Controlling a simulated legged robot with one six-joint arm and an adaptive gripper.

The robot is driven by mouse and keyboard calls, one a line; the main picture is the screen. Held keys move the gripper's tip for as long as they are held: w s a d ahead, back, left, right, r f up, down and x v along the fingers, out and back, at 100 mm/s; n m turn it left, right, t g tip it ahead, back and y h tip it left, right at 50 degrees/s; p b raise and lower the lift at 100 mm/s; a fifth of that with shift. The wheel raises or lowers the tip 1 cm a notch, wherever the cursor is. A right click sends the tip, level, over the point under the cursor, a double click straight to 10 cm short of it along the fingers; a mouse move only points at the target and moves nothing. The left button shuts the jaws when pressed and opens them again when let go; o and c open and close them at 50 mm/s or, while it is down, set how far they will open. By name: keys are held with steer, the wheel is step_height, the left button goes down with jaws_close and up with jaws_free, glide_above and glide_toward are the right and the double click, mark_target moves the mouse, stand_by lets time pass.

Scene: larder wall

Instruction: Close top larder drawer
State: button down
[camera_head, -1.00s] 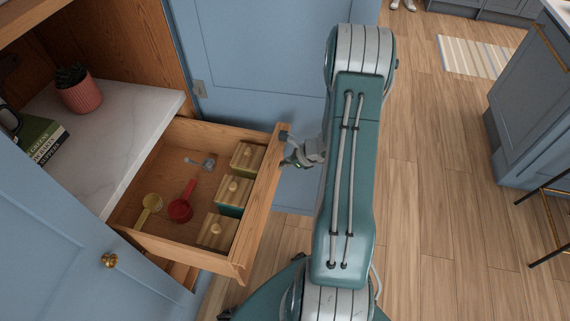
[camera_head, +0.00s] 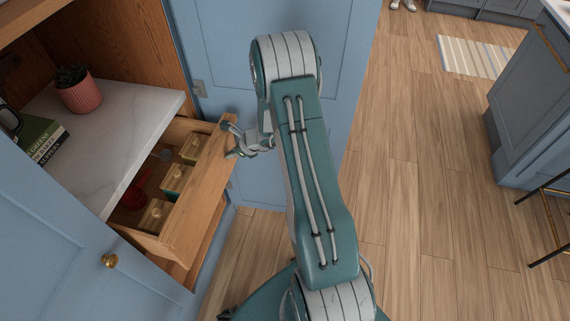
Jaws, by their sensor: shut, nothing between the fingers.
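The top larder drawer (camera_head: 203,187) is wooden and stands partly out from under the white marble shelf. Its front panel leans out toward the right. Inside are several wooden-lidded boxes (camera_head: 176,180) along the front and a red scoop (camera_head: 136,192) mostly in shadow. My gripper (camera_head: 231,139) is at the far right end of the drawer front, on its outer side. The fingers look shut and hold nothing. They seem to touch the top edge of the front panel, but the exact contact is hard to see.
The marble counter (camera_head: 120,135) holds a potted plant (camera_head: 78,90) and books (camera_head: 42,140). A blue door with a brass knob (camera_head: 109,261) stands open at the lower left. Another blue door (camera_head: 270,50) is behind my arm. The wooden floor (camera_head: 430,180) at right is clear.

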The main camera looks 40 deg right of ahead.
mark_target(191, 146)
steer(key=w+a, duration=0.6)
steer(key=w, duration=0.1)
steer(key=w+a, duration=0.3)
steer(key=w, duration=0.1)
steer(key=shift+w, duration=0.15)
